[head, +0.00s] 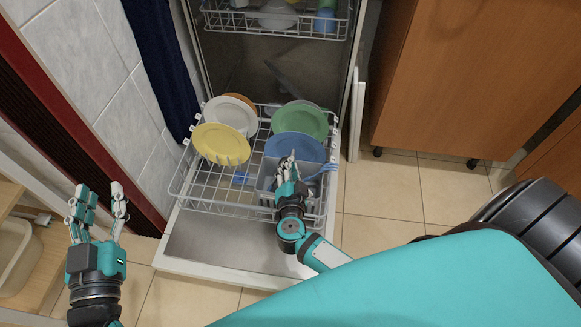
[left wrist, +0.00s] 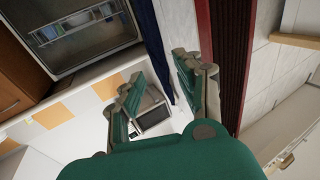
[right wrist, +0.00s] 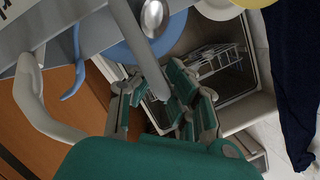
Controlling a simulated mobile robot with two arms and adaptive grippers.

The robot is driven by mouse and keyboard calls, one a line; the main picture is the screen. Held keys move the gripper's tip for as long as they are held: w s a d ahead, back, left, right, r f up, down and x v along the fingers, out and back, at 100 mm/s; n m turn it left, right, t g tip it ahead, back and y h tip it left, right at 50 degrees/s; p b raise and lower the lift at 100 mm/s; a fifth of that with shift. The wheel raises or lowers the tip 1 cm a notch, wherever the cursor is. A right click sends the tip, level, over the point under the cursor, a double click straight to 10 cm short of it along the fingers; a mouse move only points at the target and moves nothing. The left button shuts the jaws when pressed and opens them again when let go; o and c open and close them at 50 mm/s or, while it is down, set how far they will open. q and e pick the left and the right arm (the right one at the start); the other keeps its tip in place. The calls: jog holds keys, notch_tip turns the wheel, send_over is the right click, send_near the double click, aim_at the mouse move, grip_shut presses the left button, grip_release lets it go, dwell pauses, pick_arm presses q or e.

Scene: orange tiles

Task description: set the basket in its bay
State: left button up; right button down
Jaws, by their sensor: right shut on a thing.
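The grey cutlery basket (head: 266,182) is at the right front of the pulled-out lower dishwasher rack (head: 205,204), partly hidden by my right gripper (head: 289,168). In the right wrist view, the basket (right wrist: 90,32) shows at the upper left, and its grey bar-like handle (right wrist: 133,45) runs between the fingers of my right gripper (right wrist: 155,95), which is shut on it. A spoon and other cutlery stand in the basket. I cannot tell whether its bottom touches the rack. My left gripper (head: 100,205) is open and empty, left of the dishwasher; it also shows in the left wrist view (left wrist: 160,85).
A yellow plate (head: 222,143), a white plate (head: 230,115), a green plate (head: 300,122) and a blue plate (head: 293,147) stand in the rack behind the basket. The open door (head: 215,245) lies below. A wooden cabinet (head: 450,75) is on the right.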

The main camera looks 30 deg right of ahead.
pick_arm(q)
jog(key=shift+f, duration=0.15)
dwell(0.5)
jog(key=shift+s+a+f+g+y+p, duration=0.1)
jog(key=shift+a+f+g+y+p, duration=0.15)
jog(key=shift+f+g, duration=0.5)
jog(key=shift+s+a+f+g+y+p, duration=0.2)
jog(key=shift+f+g, duration=0.25)
jog(key=shift+f, duration=0.55)
jog(key=shift+w, duration=0.1)
jog(key=shift+f, duration=0.2)
jog(key=shift+s+a+f+g+y+p, duration=0.15)
jog(key=shift+s+f+g, duration=0.1)
jog(key=shift+f+g, duration=0.25)
jog(key=shift+s+a+f+g+y+p, duration=0.15)
jog(key=shift+s+f+g, duration=0.15)
jog(key=shift+f, duration=0.35)
jog(key=shift+s+a+f+g+y+p, duration=0.15)
jog(key=shift+s+f+g, duration=0.1)
jog(key=shift+f+g, duration=0.25)
jog(key=shift+d, duration=0.1)
pick_arm(e)
jog(key=shift+f, duration=0.25)
pick_arm(q)
jog(key=shift+w+d+r+t, duration=0.1)
jog(key=shift+w+r+t, duration=0.25)
jog(key=shift+r, duration=0.15)
jog(key=shift+w+d+r+t, duration=0.1)
jog(key=shift+w+r+t, duration=0.1)
jog(key=shift+r+t, duration=0.25)
